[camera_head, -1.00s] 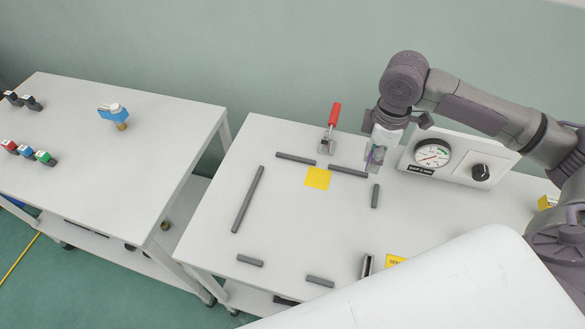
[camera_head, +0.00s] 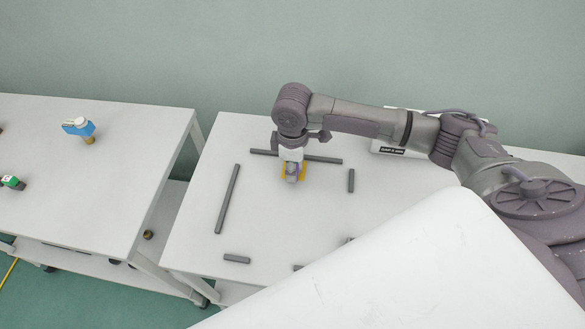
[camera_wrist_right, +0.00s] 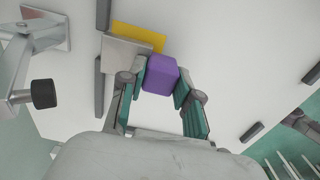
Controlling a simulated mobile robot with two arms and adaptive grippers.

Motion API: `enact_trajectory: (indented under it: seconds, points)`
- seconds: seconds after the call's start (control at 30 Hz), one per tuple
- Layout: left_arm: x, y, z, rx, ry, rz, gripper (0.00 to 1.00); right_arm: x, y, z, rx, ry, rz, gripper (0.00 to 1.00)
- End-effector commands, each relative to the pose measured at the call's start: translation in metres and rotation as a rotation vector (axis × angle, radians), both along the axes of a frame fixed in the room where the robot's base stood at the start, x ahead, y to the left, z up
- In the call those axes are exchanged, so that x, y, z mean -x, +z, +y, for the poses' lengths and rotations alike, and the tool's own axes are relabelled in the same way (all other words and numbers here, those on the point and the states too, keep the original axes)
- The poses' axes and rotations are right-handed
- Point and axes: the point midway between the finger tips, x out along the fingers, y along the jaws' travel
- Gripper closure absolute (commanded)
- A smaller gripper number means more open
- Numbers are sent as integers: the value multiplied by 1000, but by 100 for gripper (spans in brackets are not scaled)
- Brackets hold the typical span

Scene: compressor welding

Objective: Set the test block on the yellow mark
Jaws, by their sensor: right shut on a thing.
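My right gripper (camera_head: 291,174) is shut on the test block, over the yellow mark in the head view. In the right wrist view, the fingers (camera_wrist_right: 156,92) stand on either side of the block's purple part (camera_wrist_right: 161,74). A grey part (camera_wrist_right: 126,52) shows beside and below the purple one. The yellow mark (camera_head: 303,173) shows at the sides of the gripper. In the wrist view, the yellow mark (camera_wrist_right: 139,35) is partly covered by the grey part. I cannot tell whether the block touches the table. My left gripper is not in view.
Dark grey bars (camera_head: 227,199) frame the work area on the white table (camera_head: 260,225). A metal fixture with a black knob (camera_wrist_right: 43,93) stands near in the wrist view. A gauge panel (camera_head: 395,150) is partly hidden behind my arm. A second table (camera_head: 100,180) is on the left.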

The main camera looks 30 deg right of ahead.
Motion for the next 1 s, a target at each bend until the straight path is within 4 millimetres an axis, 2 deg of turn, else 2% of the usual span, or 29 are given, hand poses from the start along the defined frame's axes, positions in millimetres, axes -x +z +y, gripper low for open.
enact_trajectory:
  seconds: [0.13,0.5,0.53,0.63,0.67,1.0]
  points:
    - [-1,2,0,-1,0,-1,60,-1,-14,0,0,0,-2,100]
    - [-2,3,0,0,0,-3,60,0,-18,0,-1,-1,-2,100]
    - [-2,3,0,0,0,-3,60,0,-18,0,0,0,-1,62]
    - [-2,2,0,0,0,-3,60,0,-18,0,0,0,-1,46]
    - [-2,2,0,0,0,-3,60,0,-18,0,0,0,-1,42]
    - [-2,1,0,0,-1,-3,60,-1,-15,-1,0,0,-4,42]
